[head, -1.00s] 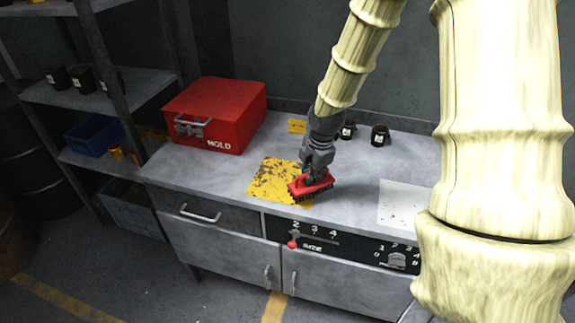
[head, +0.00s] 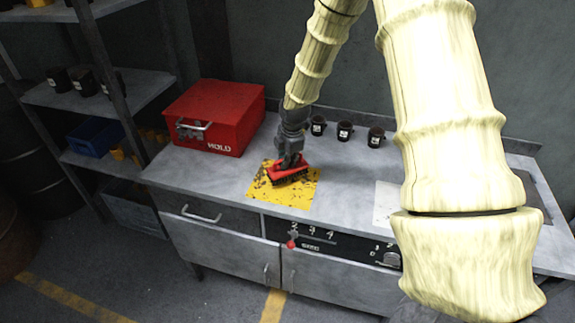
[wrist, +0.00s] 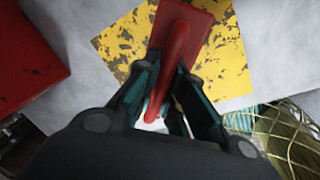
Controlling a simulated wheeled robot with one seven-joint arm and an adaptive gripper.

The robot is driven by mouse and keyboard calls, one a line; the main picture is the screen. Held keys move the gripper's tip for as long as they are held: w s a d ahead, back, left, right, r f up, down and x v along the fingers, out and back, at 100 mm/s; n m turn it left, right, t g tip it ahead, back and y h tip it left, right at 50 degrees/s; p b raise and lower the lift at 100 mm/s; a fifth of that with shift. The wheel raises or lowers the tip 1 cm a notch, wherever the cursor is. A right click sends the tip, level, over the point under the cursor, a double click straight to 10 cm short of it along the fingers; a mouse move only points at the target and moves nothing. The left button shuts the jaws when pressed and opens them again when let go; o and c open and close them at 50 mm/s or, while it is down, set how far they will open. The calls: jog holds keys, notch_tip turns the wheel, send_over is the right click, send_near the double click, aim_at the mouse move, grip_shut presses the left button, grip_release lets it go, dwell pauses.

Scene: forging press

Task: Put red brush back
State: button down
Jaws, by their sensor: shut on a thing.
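The red brush (head: 290,174) with dark bristles is in my gripper (head: 290,158), over the worn yellow patch (head: 304,197) on the grey counter. In the head view its bristles are at or just above the patch; I cannot tell whether they touch. In the wrist view my gripper (wrist: 160,95) has its fingers on either side of the red brush handle (wrist: 178,45), and the brush block lies over the yellow patch (wrist: 232,75).
Several dark cups (head: 344,131) stand behind, to the right. A pale sheet (head: 386,203) lies right of the patch. The counter front carries a lever with a red knob (head: 292,244).

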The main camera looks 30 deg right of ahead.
aim_at(291, 171)
jog(key=shift+f+p, duration=0.5)
jog(key=shift+f, duration=0.8)
jog(key=shift+f, duration=0.1)
jog(key=c, duration=1.5)
grip_release()
jog(key=shift+s, duration=0.1)
jog(key=shift+r+b, duration=0.35)
jog(key=shift+r, duration=0.4)
notch_tip(291, 171, up, 10)
jog(key=s+b, duration=0.2)
jog(key=b, duration=0.1)
jog(key=shift+r, duration=0.25)
jog(key=shift+a, duration=0.1)
